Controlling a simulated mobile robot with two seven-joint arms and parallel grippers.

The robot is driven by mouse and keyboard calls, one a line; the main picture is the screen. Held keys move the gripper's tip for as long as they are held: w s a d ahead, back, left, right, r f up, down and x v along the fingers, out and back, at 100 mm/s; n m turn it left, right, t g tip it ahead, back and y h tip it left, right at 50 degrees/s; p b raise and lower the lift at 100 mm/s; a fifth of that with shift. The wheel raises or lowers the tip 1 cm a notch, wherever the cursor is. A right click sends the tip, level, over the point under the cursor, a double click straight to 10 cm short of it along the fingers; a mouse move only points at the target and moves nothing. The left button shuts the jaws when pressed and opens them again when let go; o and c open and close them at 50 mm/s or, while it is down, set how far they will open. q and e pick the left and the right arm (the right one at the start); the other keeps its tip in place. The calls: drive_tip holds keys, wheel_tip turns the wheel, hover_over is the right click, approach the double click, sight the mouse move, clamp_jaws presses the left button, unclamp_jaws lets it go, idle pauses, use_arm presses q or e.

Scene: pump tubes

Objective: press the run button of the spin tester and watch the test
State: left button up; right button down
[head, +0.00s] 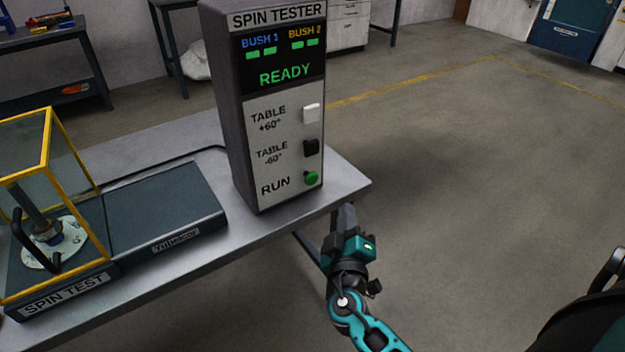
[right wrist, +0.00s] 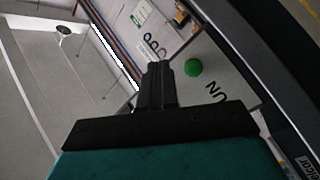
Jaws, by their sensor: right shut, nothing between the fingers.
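The spin tester box (head: 277,110) stands upright on the grey table. Its screen (head: 283,66) reads READY, with green bars lit under BUSH 1 and BUSH 2. The green run button (head: 311,178) is at the bottom right of its panel, beside the word RUN. The button also shows in the right wrist view (right wrist: 193,67), just right of the fingertips. My right gripper (head: 343,212) is shut and empty, below and to the right of the button at the table's edge, apart from it in the head view. The gripper also shows in the right wrist view (right wrist: 158,75). My left gripper is out of view.
A white button (head: 311,113) and a black button (head: 311,147) sit above the run button. The spin test station (head: 60,297), with a yellow-framed clear guard (head: 47,150), is at the left of the table. Open floor lies to the right.

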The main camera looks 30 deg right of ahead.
sight(311, 178)
drive_tip(key=w+b, duration=0.1)
drive_tip(key=w, duration=0.7)
drive_tip(key=shift+a, duration=0.35)
drive_tip(key=shift+w, duration=0.1)
idle(1.0)
idle(0.5)
drive_tip(key=shift+w+b, duration=0.4)
drive_tip(key=shift+b, duration=0.2)
drive_tip(key=shift+w, duration=0.2)
